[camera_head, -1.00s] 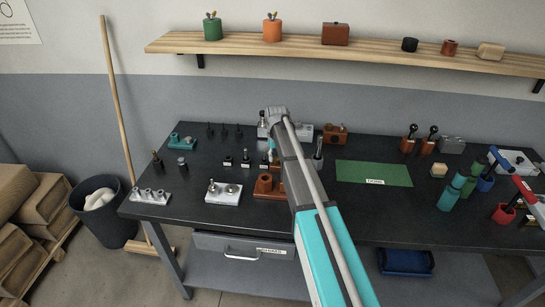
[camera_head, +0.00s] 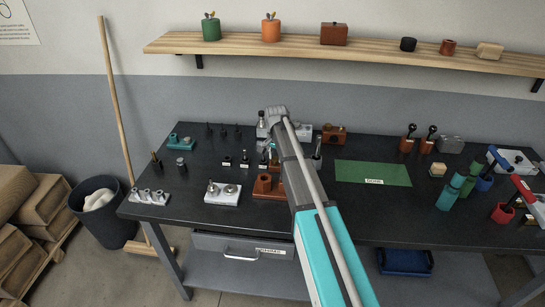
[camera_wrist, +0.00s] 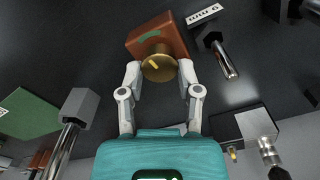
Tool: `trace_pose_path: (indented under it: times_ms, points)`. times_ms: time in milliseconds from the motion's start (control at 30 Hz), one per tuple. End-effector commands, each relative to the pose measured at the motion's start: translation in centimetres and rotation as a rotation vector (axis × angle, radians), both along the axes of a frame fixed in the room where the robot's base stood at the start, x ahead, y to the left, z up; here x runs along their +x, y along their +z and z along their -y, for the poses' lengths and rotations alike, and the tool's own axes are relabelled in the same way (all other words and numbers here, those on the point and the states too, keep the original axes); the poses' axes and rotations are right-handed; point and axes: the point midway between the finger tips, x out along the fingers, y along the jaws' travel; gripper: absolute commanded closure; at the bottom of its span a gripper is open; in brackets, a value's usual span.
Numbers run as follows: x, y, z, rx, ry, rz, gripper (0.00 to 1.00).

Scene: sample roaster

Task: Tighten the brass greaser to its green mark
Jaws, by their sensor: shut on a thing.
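In the wrist view, the brass greaser (camera_wrist: 163,71) is a round brass cap on a red-brown block (camera_wrist: 173,31). A short yellow line is on the cap's face. A green mark (camera_wrist: 149,34) shows as a short arc on the block, just beyond the cap's rim. In the head view my arm hides the greaser and most of the gripper.
Metal-ended tools stand close by, at the left (camera_wrist: 75,110), upper right (camera_wrist: 226,62) and lower right (camera_wrist: 262,128) of the wrist view. A labelled green mat (camera_head: 350,170) lies right of my arm. A red-brown fixture (camera_head: 270,189) and a white tray (camera_head: 221,199) stand left of it.

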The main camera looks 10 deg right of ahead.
Motion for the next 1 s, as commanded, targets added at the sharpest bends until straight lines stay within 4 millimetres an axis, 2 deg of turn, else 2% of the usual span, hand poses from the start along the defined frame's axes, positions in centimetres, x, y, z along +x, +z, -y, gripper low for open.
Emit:
trace_pose_path:
  times_ms: [300, 767, 800, 967, 1000]
  points:
    - [0.37, 0.00, -0.24, 0.006, -0.130, 0.009, 1.00]
    - [0.40, 0.00, -0.37, 0.008, -0.148, 0.008, 1.00]
    - [0.40, 0.00, -0.37, 0.008, -0.148, 0.008, 0.52]
    - [0.34, 0.01, -0.31, 0.007, -0.148, 0.007, 0.22]
    - [0.30, 0.01, -0.28, 0.006, -0.148, 0.006, 0.21]
